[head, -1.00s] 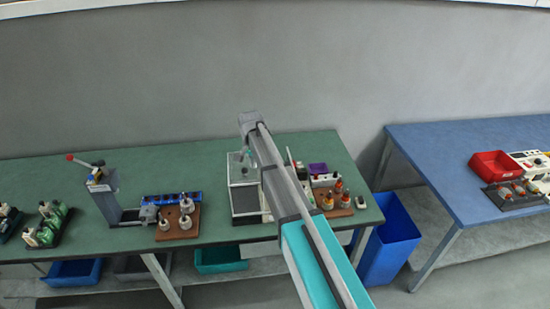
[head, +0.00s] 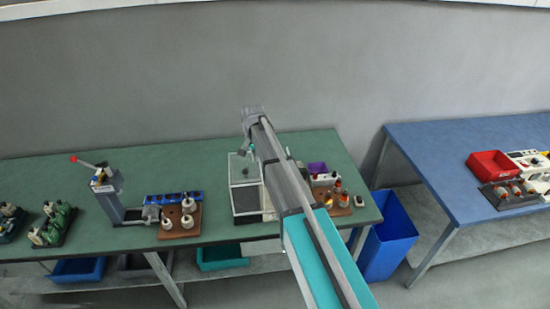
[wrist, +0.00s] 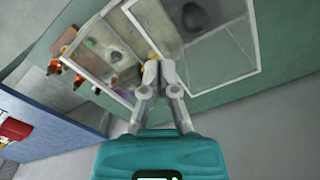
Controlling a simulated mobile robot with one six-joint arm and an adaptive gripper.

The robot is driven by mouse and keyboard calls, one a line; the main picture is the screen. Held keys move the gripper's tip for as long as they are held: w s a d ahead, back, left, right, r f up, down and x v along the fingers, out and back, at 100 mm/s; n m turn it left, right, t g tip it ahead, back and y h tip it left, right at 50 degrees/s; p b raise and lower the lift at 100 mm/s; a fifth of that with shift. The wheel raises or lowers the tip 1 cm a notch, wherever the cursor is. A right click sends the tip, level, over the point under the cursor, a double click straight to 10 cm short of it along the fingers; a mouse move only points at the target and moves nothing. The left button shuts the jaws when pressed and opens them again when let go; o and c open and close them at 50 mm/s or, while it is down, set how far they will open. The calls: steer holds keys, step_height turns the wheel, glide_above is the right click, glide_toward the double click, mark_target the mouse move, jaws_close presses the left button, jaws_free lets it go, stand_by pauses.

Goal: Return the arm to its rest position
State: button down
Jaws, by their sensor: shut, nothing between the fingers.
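My gripper (wrist: 160,80) shows in the wrist view with its two fingers together and nothing between them. Beyond the fingertips is a clear-walled, white-framed case (wrist: 213,63). I cannot tell from this view how far the fingers are from it. In the head view my arm reaches up and left across the green bench (head: 100,175), and its far end is above the case (head: 246,201). The arm hides part of the case and bench there.
A lever press (head: 110,200) and a brown board of spools (head: 180,224) stand left of the case. Another board with orange-topped parts (head: 332,201) is to its right. A blue bin (head: 388,235) stands between the benches. A red tray (head: 490,164) sits on the blue bench (head: 440,150).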

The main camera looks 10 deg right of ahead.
steer(key=shift+d+r+p, duration=0.2)
steer(key=shift+r+p, duration=0.1)
steer(key=shift+r, duration=0.35)
steer(key=s+d+f+n+b, duration=0.2)
steer(key=s+d+f+b, duration=0.1)
steer(key=s, duration=0.6)
steer(key=s+d+f+n+b, duration=0.2)
steer(key=s+d+f+b, duration=0.2)
steer(key=s, duration=0.6)
steer(key=s+d+f+n+b, duration=0.2)
steer(key=s+d+f+b, duration=0.2)
steer(key=s, duration=0.6)
steer(key=shift+f+b, duration=0.7)
